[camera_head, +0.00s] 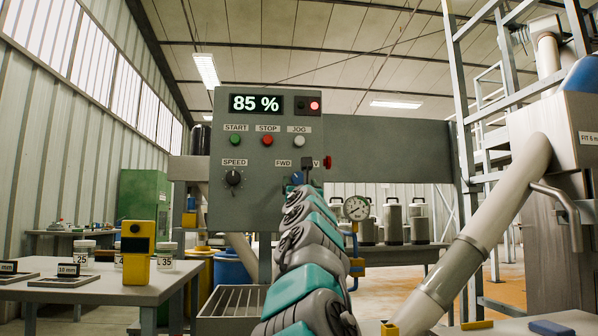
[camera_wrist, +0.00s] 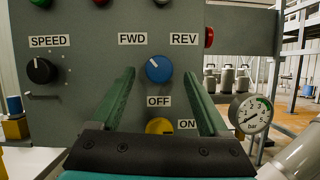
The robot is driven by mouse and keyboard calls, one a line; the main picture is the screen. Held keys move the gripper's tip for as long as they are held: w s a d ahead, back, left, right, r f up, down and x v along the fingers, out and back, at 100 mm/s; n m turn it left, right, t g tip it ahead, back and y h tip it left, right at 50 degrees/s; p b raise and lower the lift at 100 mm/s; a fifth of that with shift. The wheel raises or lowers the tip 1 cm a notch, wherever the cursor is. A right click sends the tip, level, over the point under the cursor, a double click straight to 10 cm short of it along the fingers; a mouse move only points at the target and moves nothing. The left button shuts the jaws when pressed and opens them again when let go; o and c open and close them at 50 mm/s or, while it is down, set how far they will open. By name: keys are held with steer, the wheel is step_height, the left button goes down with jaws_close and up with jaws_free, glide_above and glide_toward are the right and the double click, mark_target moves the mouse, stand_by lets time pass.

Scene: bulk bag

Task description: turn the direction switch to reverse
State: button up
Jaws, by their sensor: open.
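The direction switch is a blue knob (camera_wrist: 159,69) on the grey control panel, below and between the FWD and REV labels. Its white pointer mark slants up and left, towards FWD. The knob also shows in the head view (camera_head: 297,178), partly hidden by my arm, which covers part of the REV label. My gripper (camera_wrist: 158,74) is open in front of the panel, its green fingers left and right of the knob in the wrist view. I cannot tell whether the fingertips reach the knob's depth. Nothing is held.
A yellow OFF/ON knob (camera_wrist: 159,126) sits just below, and a black speed knob (camera_wrist: 40,70) to the left. A red button (camera_wrist: 209,37) sticks out at the panel's right edge. A pressure gauge (camera_wrist: 250,113) stands to the right. The display (camera_head: 256,104) reads 85 %.

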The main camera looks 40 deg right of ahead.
mark_target(298, 179)
steer(key=shift+w+d+r+p, duration=0.35)
steer(key=shift+w+r+p, duration=0.2)
steer(key=shift+w+p, duration=0.15)
steer(key=shift+w+d, duration=0.25)
steer(key=shift+w, duration=0.05)
steer(key=shift+c, duration=0.3)
jaws_close()
